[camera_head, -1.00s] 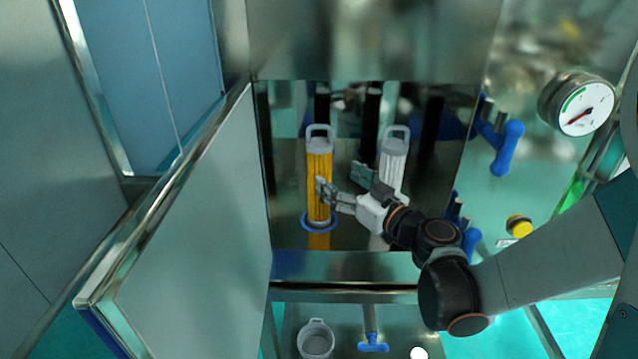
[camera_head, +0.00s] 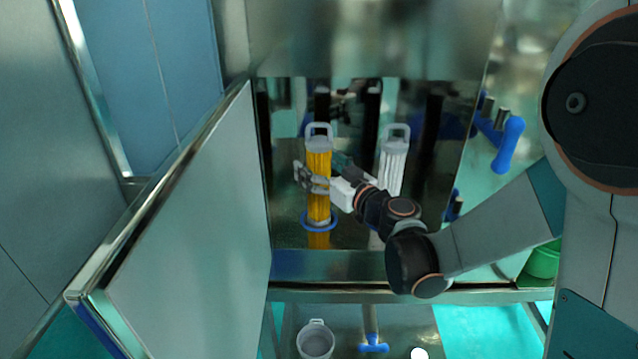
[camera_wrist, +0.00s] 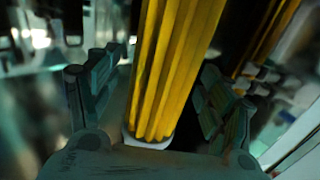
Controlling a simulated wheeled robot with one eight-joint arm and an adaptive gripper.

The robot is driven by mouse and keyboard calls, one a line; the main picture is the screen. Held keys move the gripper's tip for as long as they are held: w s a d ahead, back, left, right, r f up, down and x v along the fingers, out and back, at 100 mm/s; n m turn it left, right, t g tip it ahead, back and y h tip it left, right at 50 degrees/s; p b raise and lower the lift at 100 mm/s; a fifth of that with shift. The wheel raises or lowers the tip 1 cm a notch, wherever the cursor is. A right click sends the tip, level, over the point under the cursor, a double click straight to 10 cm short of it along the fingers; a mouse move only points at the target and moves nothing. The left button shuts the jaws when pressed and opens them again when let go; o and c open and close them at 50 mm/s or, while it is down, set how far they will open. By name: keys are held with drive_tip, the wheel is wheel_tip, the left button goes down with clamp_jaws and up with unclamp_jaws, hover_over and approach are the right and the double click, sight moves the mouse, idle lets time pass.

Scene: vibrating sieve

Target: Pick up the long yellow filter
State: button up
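The long yellow filter (camera_head: 318,207) stands upright in the cabinet with a grey cap and loop handle on top and a blue ring around its base. My gripper (camera_head: 325,178) is at its upper-middle part, with one finger at the front left and the other at the right, behind. In the wrist view the yellow filter (camera_wrist: 172,70) runs between the two fingers of my gripper (camera_wrist: 160,100). The fingers are spread, and gaps show on both sides of the filter.
A white filter (camera_head: 391,172) with a grey handle stands to the right of the yellow one, behind my arm. The open cabinet door (camera_head: 190,225) is at the left. A grey bucket (camera_head: 316,340) and a blue-handled thing (camera_head: 373,346) are below the cabinet.

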drive_tip(key=c, duration=1.2)
drive_tip(key=shift+o, duration=0.2)
